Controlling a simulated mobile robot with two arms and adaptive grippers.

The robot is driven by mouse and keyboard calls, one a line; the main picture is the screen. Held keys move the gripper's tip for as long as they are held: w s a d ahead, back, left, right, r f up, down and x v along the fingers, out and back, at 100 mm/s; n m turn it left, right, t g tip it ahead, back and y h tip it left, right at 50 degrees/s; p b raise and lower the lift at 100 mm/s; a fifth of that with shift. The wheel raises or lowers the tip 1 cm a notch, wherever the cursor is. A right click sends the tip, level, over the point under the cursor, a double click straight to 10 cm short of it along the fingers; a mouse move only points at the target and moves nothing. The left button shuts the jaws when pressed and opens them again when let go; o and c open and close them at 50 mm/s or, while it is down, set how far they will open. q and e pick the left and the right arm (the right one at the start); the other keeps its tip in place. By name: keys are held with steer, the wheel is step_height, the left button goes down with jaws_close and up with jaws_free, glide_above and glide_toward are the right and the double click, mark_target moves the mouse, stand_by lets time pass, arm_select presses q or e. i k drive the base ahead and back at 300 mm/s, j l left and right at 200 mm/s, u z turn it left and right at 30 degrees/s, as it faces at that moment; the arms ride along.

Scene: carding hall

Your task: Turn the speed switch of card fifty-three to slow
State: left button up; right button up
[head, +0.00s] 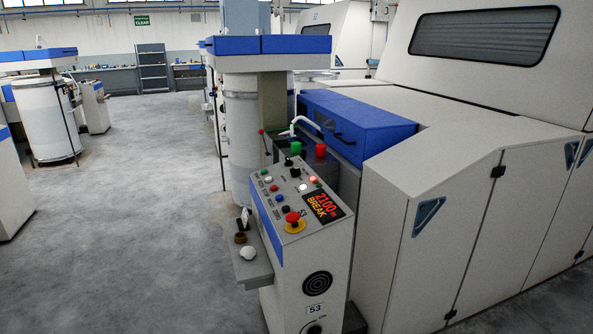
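The control stand of card fifty-three (330,260) stands in the middle, with a plate reading 53 (313,310) low on its front. Its sloping panel carries two black knobs, an upper one (288,162) and a lower one (295,172), among coloured buttons. A third dark knob (314,329) sits below the plate, cut by the bottom edge, with a marked arc around it. The labels are too small to read, so I cannot tell which knob is the speed switch or where it points. Neither of my grippers is in view.
A red stop button (292,217) on yellow and a lit display (323,204) reading 2100 m BREAK are on the panel. The large card body fills the right. Open floor (110,240) lies left.

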mark_target(288, 162)
steer(key=i+l, duration=0.15)
steer(key=i, duration=0.3)
steer(key=i+l, duration=0.15)
steer(key=i, duration=0.25)
steer(key=i+l+u, duration=0.1)
steer(key=i, duration=0.35)
